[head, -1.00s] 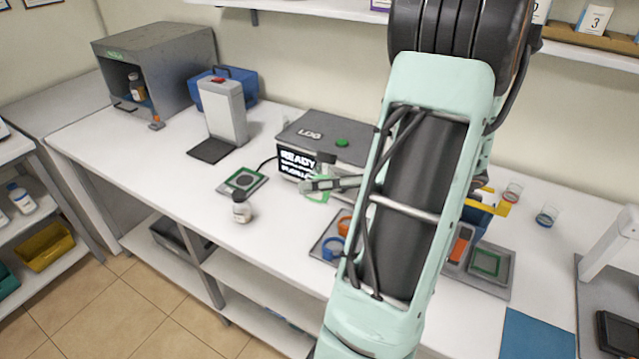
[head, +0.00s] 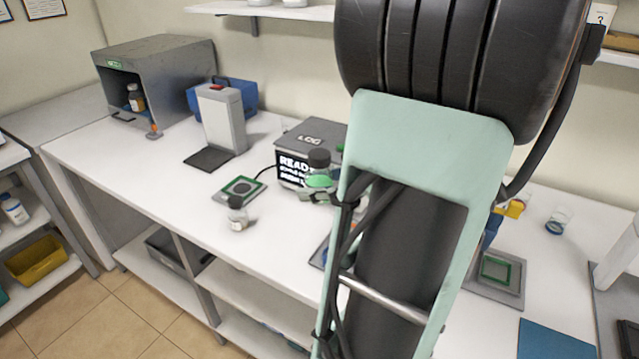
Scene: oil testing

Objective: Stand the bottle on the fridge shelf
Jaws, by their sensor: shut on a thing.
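A bottle with a dark cap (head: 319,160) and a green lower part stands out in front of the logger box in the head view. My gripper (head: 315,197) is shut on this bottle low down; only a grey finger shows, and my arm hides the rest. The grey box with an open front (head: 180,85), which looks like the fridge, stands at the far left of the counter. A brown bottle (head: 135,98) with a white label stands inside it. Another small dark-capped bottle (head: 237,215) stands on the counter at the front.
The logger box (head: 305,135) reads READY. A grey upright device (head: 222,118) with a dark base and a blue case (head: 240,95) stand between it and the fridge. A green-framed pad (head: 240,189) lies nearby. The counter's front left is clear.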

